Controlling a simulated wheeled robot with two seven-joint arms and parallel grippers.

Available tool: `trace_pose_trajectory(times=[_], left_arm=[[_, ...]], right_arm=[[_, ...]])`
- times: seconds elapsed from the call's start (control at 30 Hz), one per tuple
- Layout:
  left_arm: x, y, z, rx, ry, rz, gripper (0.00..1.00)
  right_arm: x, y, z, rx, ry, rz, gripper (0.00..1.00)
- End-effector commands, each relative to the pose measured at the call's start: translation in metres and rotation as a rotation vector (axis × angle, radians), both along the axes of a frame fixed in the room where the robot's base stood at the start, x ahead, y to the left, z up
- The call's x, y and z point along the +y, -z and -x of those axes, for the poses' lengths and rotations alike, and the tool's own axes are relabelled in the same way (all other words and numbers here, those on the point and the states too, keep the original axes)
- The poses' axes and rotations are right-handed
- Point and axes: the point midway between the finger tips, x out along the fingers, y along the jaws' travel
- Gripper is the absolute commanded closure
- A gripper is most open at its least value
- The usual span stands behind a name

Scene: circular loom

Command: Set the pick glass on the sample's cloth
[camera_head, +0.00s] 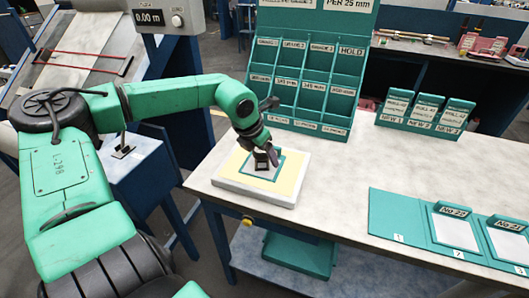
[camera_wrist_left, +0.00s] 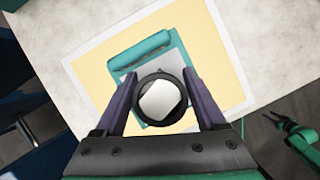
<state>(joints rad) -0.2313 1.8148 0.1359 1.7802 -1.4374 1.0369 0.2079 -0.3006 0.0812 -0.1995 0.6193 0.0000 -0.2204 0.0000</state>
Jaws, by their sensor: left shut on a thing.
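My left gripper (camera_head: 266,158) is shut on the pick glass, a small dark piece in the head view. In the left wrist view, the pick glass (camera_wrist_left: 161,99) is a round black ring with a pale opening, between the two fingers. It is over the sample (camera_wrist_left: 140,57), a teal-edged card with a grey cloth (camera_wrist_left: 121,76), and covers part of that cloth. I cannot tell whether the pick glass touches the cloth. The sample lies on a yellow pad (camera_head: 291,171) with a white border.
A teal rack (camera_head: 310,85) with labelled pockets stands behind the pad. A smaller teal holder (camera_head: 424,113) with labelled cards is at the back right. A teal folder (camera_head: 400,217) with numbered panels lies at the front right. The tabletop (camera_head: 345,170) between them is clear.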

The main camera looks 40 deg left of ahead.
Motion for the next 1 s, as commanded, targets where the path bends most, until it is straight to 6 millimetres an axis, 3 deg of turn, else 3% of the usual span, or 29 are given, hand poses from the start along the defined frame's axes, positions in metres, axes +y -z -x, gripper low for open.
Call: trace_pose_trajectory(times=[0.27, 0.3, 0.37, 0.73, 1.0], left_arm=[[0.000, 0.003, 0.000, -0.001, 0.000, -0.001, 0.84], [0.000, 0.003, 0.000, -0.001, 0.000, -0.001, 0.24], [0.000, 0.002, 0.000, 0.000, -0.001, 0.000, 0.01], [0.000, -0.004, 0.000, -0.002, -0.001, 0.000, 0.00], [0.000, -0.032, 0.011, -0.007, 0.001, 0.002, 0.00]], right_arm=[[0.000, 0.006, 0.000, -0.001, 0.000, 0.000, 0.50], [0.000, 0.006, 0.000, -0.001, 0.000, 0.000, 0.50], [0.000, 0.004, 0.000, -0.001, 0.000, 0.000, 0.50], [0.001, 0.000, 0.000, -0.002, 0.000, -0.001, 0.50], [0.001, 0.000, -0.001, -0.002, 0.000, -0.002, 0.50]])
